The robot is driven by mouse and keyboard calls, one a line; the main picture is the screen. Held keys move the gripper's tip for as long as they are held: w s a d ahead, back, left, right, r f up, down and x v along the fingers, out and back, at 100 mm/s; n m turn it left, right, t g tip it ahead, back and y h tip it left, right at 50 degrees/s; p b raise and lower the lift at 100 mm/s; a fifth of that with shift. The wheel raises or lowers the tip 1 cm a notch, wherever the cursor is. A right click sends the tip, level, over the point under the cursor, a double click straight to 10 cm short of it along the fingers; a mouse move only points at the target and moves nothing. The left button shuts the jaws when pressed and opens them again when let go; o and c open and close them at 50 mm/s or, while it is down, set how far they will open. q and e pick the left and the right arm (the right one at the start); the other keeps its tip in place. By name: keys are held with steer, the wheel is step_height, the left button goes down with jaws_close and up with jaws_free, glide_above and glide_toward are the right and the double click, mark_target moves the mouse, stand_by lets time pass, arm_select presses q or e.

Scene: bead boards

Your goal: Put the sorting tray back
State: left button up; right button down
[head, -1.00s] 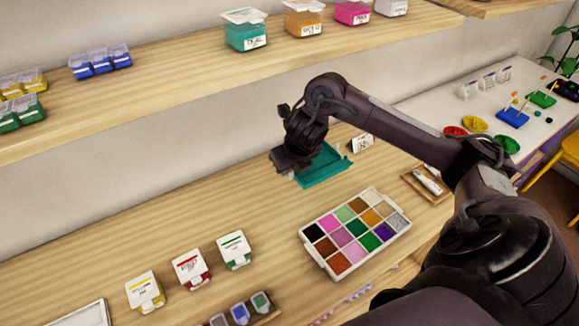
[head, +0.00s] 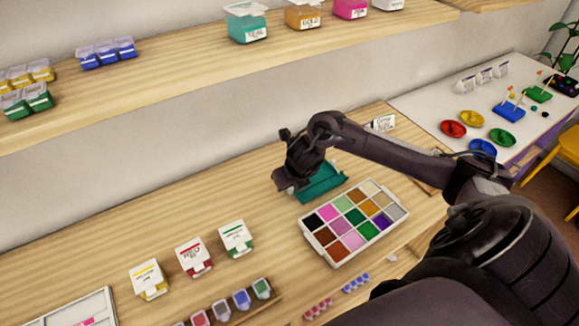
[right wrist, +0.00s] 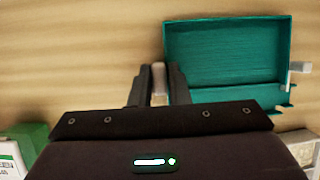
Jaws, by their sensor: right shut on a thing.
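The teal sorting tray (head: 320,184), a shallow rectangular tray, is at my right gripper (head: 296,188), just behind the bead box in the head view. In the right wrist view the tray (right wrist: 226,55) extends right from the fingers, with a pale tab on its far side. My right gripper (right wrist: 158,88) is shut on a pale tab at the tray's near side. The arm hides part of the tray in the head view. I cannot tell whether the tray touches the wooden surface. My left gripper is not in view.
A white compartment box (head: 333,261) of coloured beads sits close in front of the tray. Labelled yellow (head: 149,279), red (head: 193,257) and green (head: 235,238) containers stand left. A shelf (head: 180,80) runs above. The wood between the containers and tray is clear.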

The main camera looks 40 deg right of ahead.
steer(key=c, duration=1.4)
jaws_free()
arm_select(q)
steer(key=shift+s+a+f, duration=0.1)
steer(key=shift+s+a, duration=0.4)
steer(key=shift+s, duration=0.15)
arm_select(e)
steer(key=shift+o, duration=0.2)
steer(key=shift+r, duration=0.4)
arm_select(q)
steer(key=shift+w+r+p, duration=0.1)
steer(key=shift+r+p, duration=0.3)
steer(key=shift+p, duration=0.1)
arm_select(e)
steer(key=v, duration=1.1)
steer(key=shift+s+r, duration=0.25)
steer(key=shift+a+f, duration=0.1)
